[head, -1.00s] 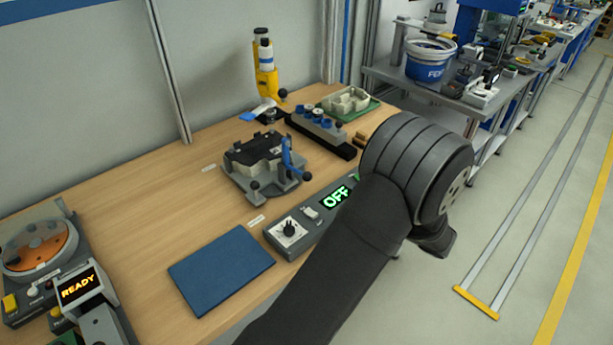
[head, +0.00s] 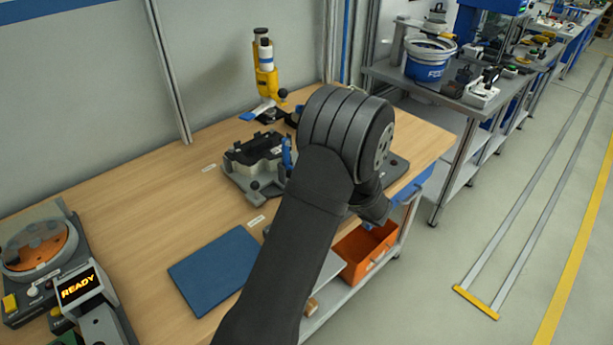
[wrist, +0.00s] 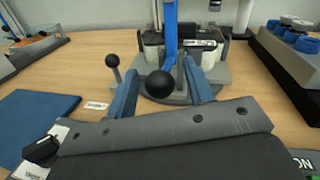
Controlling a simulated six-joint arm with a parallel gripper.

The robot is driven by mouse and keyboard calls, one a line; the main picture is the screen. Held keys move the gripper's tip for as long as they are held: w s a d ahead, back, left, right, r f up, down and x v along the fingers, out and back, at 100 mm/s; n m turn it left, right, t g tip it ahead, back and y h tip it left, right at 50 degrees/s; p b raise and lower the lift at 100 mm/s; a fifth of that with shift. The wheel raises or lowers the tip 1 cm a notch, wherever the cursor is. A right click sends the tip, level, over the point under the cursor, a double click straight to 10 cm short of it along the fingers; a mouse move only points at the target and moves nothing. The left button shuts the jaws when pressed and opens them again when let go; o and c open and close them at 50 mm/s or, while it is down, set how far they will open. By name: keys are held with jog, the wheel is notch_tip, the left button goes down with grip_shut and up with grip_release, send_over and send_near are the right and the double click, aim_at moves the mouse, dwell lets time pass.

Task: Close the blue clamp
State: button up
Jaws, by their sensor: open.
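The blue clamp (head: 287,152) is on a dark grey fixture (head: 240,180) on the wooden bench, partly hidden by my arm in the head view. In the wrist view the blue clamp (wrist: 170,30) stands up as a tall blue bar, its top out of frame. A black ball knob (wrist: 160,84) shows in front of its foot; I cannot tell whether it joins the bar. My gripper (wrist: 160,90) is open, its two blue-grey fingers pointing at the fixture, with the knob between them in the picture. Contact cannot be told. My arm hides the fingers in the head view.
A blue mat (head: 222,270) lies left of my arm. A rack with blue caps (wrist: 290,35) is at right. An orange bin (head: 365,250) sits below the bench edge.

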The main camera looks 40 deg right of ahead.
grip_shut()
jog(key=shift+r, duration=0.1)
